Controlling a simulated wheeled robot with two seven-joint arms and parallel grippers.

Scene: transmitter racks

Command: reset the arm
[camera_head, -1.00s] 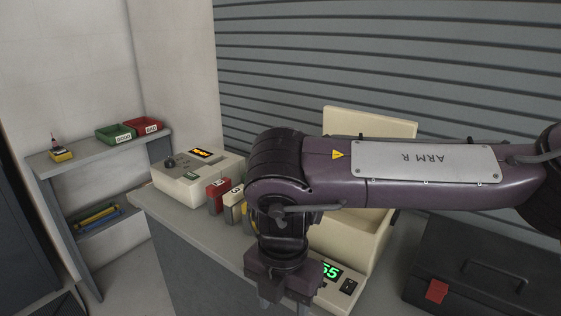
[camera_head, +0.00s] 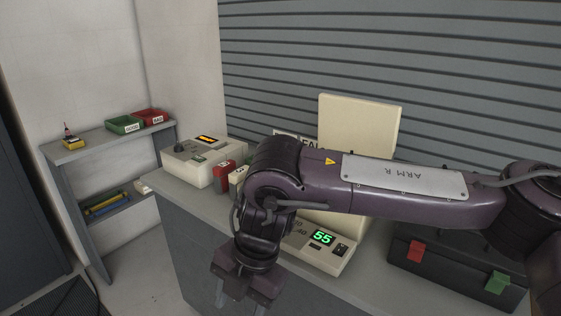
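My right arm, marked "ARM R", comes in from the right and spans the view over the workbench (camera_head: 175,196). Its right gripper (camera_head: 232,303) points down in front of the bench's front side. Two fingers show apart at the bottom edge, with nothing seen between them; their tips are at or past the picture's edge. My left gripper is not in view.
A cream device with a green "55" display (camera_head: 322,237) and a cream device with an orange screen (camera_head: 207,140) stand on the bench. A dark toolbox (camera_head: 440,262) is at right. A side shelf (camera_head: 95,147) holds a green bin (camera_head: 123,124) and a red bin (camera_head: 150,116).

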